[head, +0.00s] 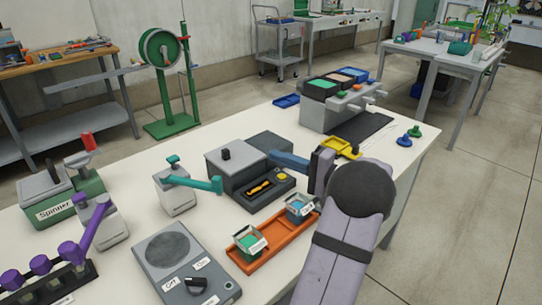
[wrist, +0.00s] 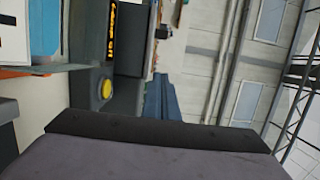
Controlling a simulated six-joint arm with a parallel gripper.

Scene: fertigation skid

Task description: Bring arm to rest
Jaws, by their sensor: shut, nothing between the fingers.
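My gripper (head: 274,156) reaches to the left from my arm, with blue fingers above the back of the grey device. The fingers are together and hold nothing. In the wrist view the blue fingers (wrist: 160,82) show beyond the dark edge of my wrist, against the room. The grey device (head: 229,160) has a dark panel with an amber display (head: 259,188) and a yellow button (head: 282,176). The button also shows in the wrist view (wrist: 106,89). I cannot tell the exact gap between the fingers and the device.
An orange tray (head: 262,259) with two small labelled containers stands in front of the device. A teal-handled unit (head: 175,190) is to the left, and a grey plate unit (head: 180,262) is in front. A grey station (head: 338,104) stands at the back. The table's right side has clear patches.

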